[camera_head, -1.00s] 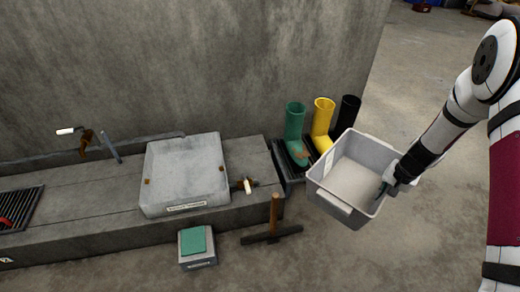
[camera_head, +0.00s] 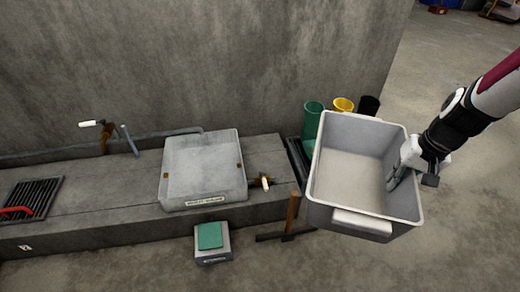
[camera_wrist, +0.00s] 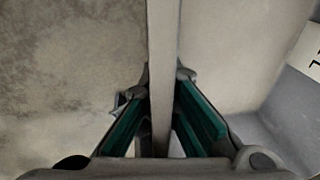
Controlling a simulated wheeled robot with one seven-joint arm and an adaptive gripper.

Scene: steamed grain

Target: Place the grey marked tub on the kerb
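The grey tub (camera_head: 350,160) is held up at the right of the head view, open side up and apparently empty. My gripper (camera_head: 392,182) is shut on its right wall. In the wrist view my gripper (camera_wrist: 161,85) has one green-padded finger on each side of the tub's wall (camera_wrist: 162,40). A white label with a black mark (camera_wrist: 308,50) shows at the right of the wrist view. The concrete kerb (camera_head: 105,200) runs along the wall, left of the tub. A shallow pale grey basin (camera_head: 203,165) with a label on its front stands on the kerb.
A black grate with a red handle (camera_head: 30,197) and taps (camera_head: 103,132) are on the kerb. A small box with a green top (camera_head: 211,240) and a wooden-handled tool (camera_head: 291,215) are in front. Green, yellow and black boots stand behind the tub. Kerb between grate and basin is bare.

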